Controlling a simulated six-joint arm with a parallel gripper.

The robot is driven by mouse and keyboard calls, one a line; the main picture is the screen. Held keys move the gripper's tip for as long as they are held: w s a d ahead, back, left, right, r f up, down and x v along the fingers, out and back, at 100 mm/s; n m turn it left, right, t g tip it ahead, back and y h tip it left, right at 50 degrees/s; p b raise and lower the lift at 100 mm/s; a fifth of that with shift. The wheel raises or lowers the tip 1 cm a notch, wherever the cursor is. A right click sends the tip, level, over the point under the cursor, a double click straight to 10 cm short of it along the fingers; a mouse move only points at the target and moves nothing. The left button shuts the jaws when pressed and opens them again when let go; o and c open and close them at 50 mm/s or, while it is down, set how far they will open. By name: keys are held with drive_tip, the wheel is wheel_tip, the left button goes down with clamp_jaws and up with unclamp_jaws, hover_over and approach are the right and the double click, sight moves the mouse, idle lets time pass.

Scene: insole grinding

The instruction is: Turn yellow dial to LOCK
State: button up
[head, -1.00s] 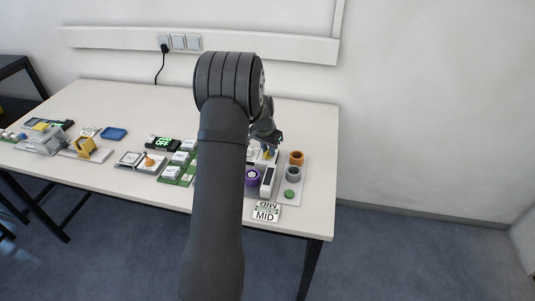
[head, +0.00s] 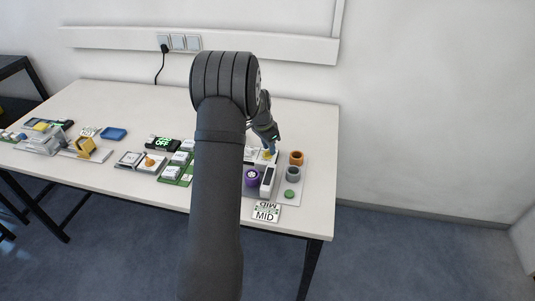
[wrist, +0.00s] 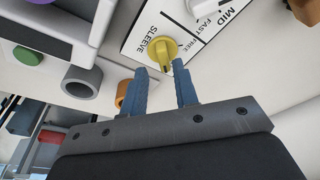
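The yellow dial (wrist: 163,51) sits on a white plate (wrist: 136,40) marked SLEEVE, FAST, FREE and MID in the wrist view. I cannot read the word LOCK. The dial's raised grip points down toward my fingers.
An orange ring (head: 296,158), a grey ring (head: 292,174) and a green button (head: 290,194) stand right of the dial. A white box (head: 268,181) and a purple knob (head: 251,178) are in front.

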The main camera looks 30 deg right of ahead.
sight(268, 152)
drive_tip(key=shift+d+v, duration=0.2)
drive_tip(key=shift+v, duration=0.7)
drive_tip(key=shift+d+v, duration=0.15)
drive_tip(key=shift+v, duration=0.75)
drive_tip(key=shift+d+v, duration=0.2)
drive_tip(key=shift+v, duration=0.7)
drive_tip(key=shift+a+x, duration=0.25)
drive_tip(key=shift+x, duration=0.85)
drive_tip(key=shift+a+x, duration=0.2)
drive_tip(key=shift+x, duration=0.9)
drive_tip(key=shift+a+x, duration=0.25)
drive_tip(key=shift+x, duration=0.85)
drive_tip(key=shift+f, duration=0.1)
drive_tip(key=shift+f, duration=0.15)
drive_tip(key=shift+n+t, duration=0.4)
drive_tip(key=shift+n, duration=2.1)
